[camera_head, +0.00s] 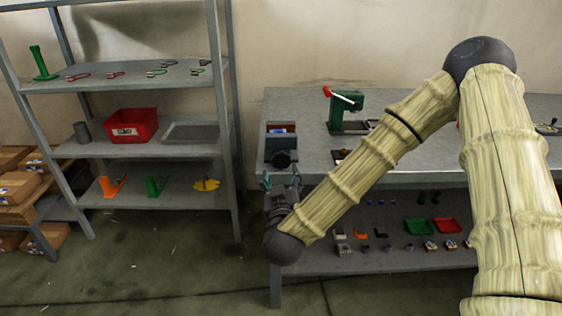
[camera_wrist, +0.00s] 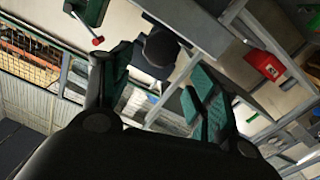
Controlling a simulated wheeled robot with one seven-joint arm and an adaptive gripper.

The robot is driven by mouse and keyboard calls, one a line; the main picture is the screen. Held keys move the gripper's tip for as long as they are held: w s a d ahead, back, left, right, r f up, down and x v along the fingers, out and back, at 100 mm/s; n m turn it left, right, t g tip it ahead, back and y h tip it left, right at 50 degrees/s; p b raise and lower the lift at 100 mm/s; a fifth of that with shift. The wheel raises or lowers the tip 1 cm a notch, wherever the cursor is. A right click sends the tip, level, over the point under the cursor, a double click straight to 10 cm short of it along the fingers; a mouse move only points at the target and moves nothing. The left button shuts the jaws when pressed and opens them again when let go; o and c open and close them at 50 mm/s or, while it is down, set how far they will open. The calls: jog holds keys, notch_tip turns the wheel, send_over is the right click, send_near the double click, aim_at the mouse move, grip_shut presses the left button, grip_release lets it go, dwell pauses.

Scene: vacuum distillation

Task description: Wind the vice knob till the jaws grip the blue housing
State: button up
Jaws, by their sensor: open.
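The grey vice (camera_head: 281,144) sits at the left end of the workbench. A small blue housing (camera_head: 281,130) lies in it, between its jaws as far as I can tell; whether they touch is too small to see. The dark round vice knob (camera_head: 284,158) faces the front edge; in the wrist view the knob (camera_wrist: 160,48) appears beyond and between my fingers. My gripper (camera_head: 281,182) is just in front of and below the knob in the head view. In the wrist view my gripper (camera_wrist: 155,82) has its green-padded fingers spread, with nothing held between them.
A green press (camera_head: 348,110) with a red-tipped lever stands right of the vice on the workbench (camera_head: 300,99). The lower bench shelf holds small parts and green and red trays (camera_head: 418,226). A shelving rack with a red bin (camera_head: 132,125) stands left; floor lies between.

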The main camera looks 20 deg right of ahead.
aim_at(281, 160)
jog(key=x, duration=0.8)
jog(key=shift+w+d+f, duration=0.1)
jog(key=shift+w, duration=0.25)
jog(key=shift+c, duration=0.2)
jog(key=c, duration=0.7)
